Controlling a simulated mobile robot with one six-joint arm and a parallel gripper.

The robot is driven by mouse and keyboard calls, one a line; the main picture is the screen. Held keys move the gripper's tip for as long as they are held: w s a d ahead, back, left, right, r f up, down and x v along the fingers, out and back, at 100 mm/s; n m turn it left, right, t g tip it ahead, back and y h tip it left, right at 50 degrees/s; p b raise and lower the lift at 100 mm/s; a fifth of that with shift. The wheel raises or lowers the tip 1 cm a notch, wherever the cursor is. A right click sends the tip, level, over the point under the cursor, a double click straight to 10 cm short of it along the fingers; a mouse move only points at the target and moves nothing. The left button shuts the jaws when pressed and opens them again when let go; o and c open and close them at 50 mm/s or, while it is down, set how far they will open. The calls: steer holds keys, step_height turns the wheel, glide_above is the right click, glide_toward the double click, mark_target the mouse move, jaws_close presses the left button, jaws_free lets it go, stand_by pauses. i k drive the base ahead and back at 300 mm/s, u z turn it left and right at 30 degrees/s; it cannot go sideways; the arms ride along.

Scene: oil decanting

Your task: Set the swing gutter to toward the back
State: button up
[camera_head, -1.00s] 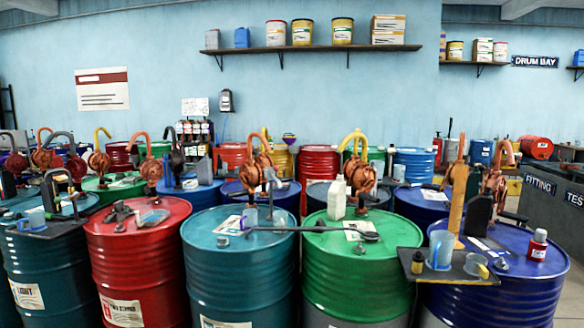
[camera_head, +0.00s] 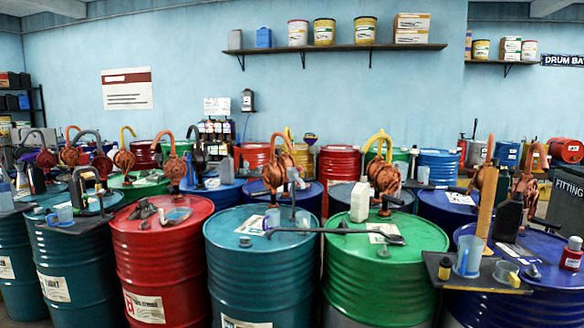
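I cannot pick out the swing gutter for certain. A long dark bar (camera_head: 330,231) lies across the tops of the teal drum (camera_head: 262,275) and the green drum (camera_head: 385,282); whether it is the gutter or a tool I cannot tell. A thin upright dark piece (camera_head: 293,195) stands near the bar's left part, above the teal drum. Orange-red hand pumps (camera_head: 384,176) with curved spouts stand behind these drums. My gripper is not in view.
A red drum (camera_head: 165,255) with tools on top stands left of the teal one. A blue drum (camera_head: 510,300) at right carries a dark tray (camera_head: 447,279), a clear jug (camera_head: 467,256) and a red bottle (camera_head: 571,254). Drums stand closely packed.

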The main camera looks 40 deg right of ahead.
mark_target(294, 173)
steer(key=i, duration=0.95)
steer(key=z, duration=0.05)
